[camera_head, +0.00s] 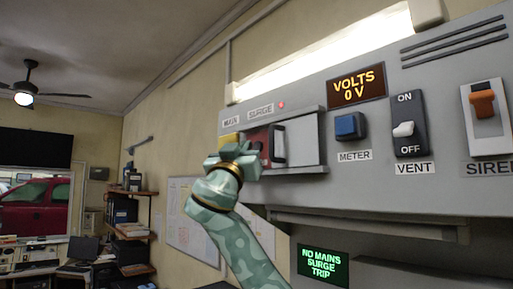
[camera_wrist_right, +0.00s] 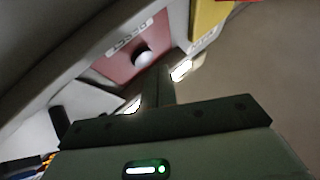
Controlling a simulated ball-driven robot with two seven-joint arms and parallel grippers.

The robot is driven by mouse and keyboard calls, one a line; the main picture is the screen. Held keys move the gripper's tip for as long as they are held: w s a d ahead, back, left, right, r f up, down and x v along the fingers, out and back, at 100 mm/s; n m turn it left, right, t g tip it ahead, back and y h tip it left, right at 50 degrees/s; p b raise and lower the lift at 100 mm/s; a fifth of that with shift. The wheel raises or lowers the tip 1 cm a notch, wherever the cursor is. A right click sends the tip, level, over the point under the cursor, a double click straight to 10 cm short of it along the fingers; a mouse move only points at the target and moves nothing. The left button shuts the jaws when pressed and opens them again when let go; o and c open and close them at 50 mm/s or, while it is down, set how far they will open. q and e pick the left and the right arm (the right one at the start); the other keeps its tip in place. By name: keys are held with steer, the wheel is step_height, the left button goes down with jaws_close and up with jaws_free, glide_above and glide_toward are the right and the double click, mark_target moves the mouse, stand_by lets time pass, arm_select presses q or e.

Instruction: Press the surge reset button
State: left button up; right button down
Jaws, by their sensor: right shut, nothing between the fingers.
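The grey console has a recess under the labels MAIN and SURGE. Below SURGE sits a red unit (camera_head: 262,146), partly hidden by my right gripper (camera_head: 228,153). In the right wrist view a red plate (camera_wrist_right: 110,66) carries a round pale button (camera_wrist_right: 143,58) and a small white label that I cannot read clearly. My right gripper also shows there (camera_wrist_right: 160,82), with its fingers shut and empty, close to the red plate. I cannot tell whether the fingertips touch the button. My left gripper is not in view.
A pale sliding cover (camera_head: 302,143) stands right of the red unit. A yellow part (camera_head: 228,139) lies left of it. A blue METER button (camera_head: 349,126), VENT switch (camera_head: 405,130) and orange siren lever (camera_head: 483,104) are further right. A green screen (camera_head: 323,266) reads NO MAINS SURGE TRIP.

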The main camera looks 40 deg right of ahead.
steer(key=shift+d, duration=0.2)
stand_by(0.5)
steer(key=shift+d, duration=0.25)
steer(key=shift+d+b, duration=0.4)
steer(key=shift+d, duration=0.05)
stand_by(0.7)
steer(key=shift+a, duration=0.75)
steer(key=a+b, duration=0.1)
steer(key=a, duration=0.4)
steer(key=shift+s, duration=0.2)
